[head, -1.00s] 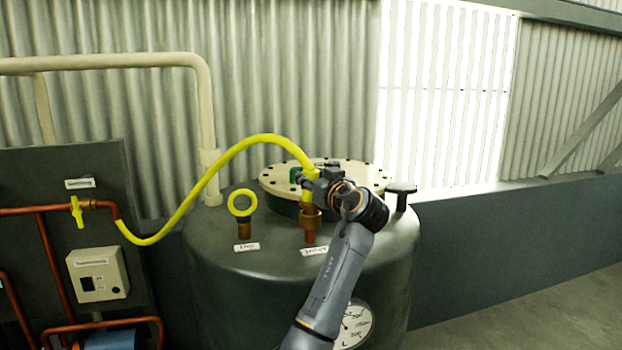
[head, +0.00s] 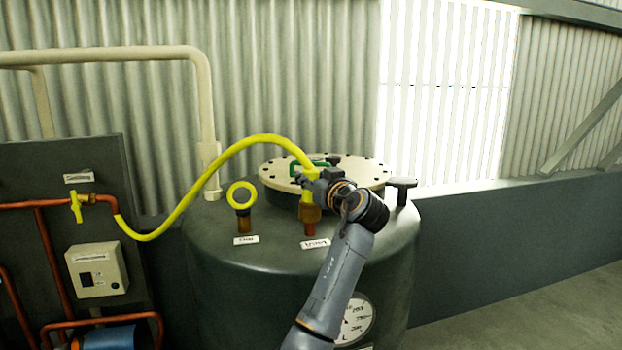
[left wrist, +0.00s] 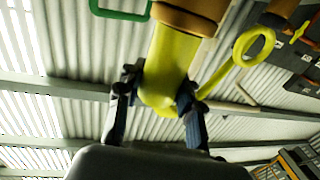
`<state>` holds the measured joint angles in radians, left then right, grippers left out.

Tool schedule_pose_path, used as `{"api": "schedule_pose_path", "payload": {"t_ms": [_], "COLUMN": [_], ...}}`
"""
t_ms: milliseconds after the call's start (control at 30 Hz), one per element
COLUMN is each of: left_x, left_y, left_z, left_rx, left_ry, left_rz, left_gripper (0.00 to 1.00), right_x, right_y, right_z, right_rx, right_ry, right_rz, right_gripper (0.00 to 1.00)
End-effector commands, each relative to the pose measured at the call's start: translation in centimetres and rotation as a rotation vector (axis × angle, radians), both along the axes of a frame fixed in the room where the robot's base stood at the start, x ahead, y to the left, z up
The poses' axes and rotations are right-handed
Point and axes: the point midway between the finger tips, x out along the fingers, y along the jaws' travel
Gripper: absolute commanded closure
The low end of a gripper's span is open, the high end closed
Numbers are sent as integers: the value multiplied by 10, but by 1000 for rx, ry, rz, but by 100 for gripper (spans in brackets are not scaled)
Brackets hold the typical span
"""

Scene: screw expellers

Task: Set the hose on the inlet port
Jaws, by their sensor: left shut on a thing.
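The yellow hose (head: 262,140) arcs up from the pipe panel to the tank top. My left gripper (head: 313,182) is shut on its end, which also shows between the fingers in the left wrist view (left wrist: 168,75). The hose end points down at a brown-brass port (head: 309,214) on the tank, behind a small white label (head: 315,243) whose text is hard to read. In the left wrist view the yellow end meets the brass fitting (left wrist: 190,15); I cannot tell how far it is seated. My right gripper is out of view.
A second port with a yellow ring (head: 241,197) stands just left. A round bolted lid (head: 362,172) with a green handle (head: 322,161) lies behind. A dark T-handle (head: 402,186) stands right. A pipe panel with a yellow valve handle (head: 76,206) is at left.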

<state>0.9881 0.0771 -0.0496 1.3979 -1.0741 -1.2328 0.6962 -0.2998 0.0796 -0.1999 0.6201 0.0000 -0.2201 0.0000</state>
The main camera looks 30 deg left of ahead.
Motion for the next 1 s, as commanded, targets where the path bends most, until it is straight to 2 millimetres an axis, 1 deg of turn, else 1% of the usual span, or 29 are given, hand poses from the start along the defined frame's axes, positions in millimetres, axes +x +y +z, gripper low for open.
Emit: {"api": "schedule_pose_path", "payload": {"t_ms": [367,400,433,767,1000], "left_x": [0,0,0,0,-9], "left_y": [0,0,0,-1,-16], "left_z": [-6,-6,-6,-6,-6], "left_rx": [-4,-5,-4,-4,-3], "left_ry": [6,8,7,6,3], "left_rz": [1,1,1,0,-1], "left_gripper": [100,61,55,55,55], "right_x": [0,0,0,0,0], "right_y": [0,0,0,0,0], "right_z": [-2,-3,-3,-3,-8], "right_rx": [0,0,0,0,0], "right_ry": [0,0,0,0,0], "right_rz": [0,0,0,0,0], "right_gripper": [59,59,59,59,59]}}
